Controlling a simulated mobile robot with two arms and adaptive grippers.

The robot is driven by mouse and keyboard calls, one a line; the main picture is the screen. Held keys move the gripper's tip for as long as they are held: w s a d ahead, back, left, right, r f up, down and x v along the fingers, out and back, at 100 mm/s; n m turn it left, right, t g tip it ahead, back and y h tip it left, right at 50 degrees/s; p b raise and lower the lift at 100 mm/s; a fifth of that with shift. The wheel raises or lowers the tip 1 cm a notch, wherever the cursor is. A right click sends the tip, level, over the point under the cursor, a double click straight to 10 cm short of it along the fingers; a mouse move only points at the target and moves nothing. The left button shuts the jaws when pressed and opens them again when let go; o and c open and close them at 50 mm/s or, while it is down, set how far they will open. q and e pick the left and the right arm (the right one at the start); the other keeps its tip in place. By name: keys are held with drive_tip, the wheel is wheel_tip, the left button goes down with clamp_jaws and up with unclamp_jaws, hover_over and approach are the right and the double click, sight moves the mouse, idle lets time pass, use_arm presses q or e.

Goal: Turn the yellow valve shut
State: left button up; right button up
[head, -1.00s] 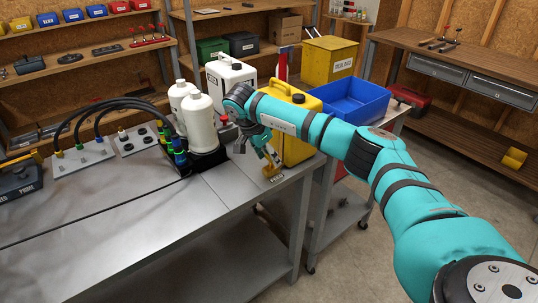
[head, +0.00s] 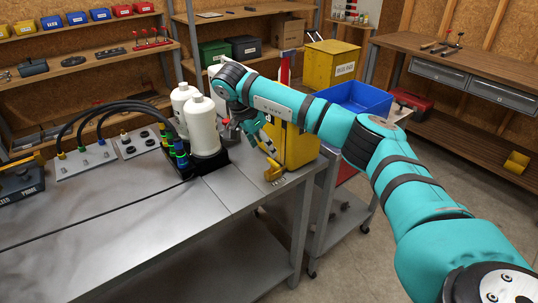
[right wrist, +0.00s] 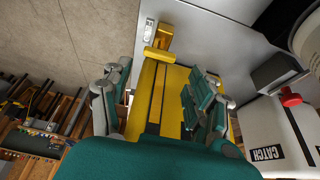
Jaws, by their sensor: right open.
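In the right wrist view the valve (right wrist: 158,54) shows a yellow bar by a brass-coloured body and a pale plate. My right gripper (head: 268,149) points down just above the valve. In the right wrist view my right gripper (right wrist: 161,78) is open, its fingers spread to either side with the valve ahead between them, apparently apart from it. My left gripper is not in view.
White bottles (head: 202,127) in a black holder stand left of my right wrist. A white container (right wrist: 284,135) with a red cap is close by. A blue bin (head: 358,99) stands on the cart to the right. The bench front (head: 130,222) is clear.

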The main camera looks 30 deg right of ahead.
drive_tip(key=v, duration=0.5)
drive_tip(key=shift+r, duration=0.2)
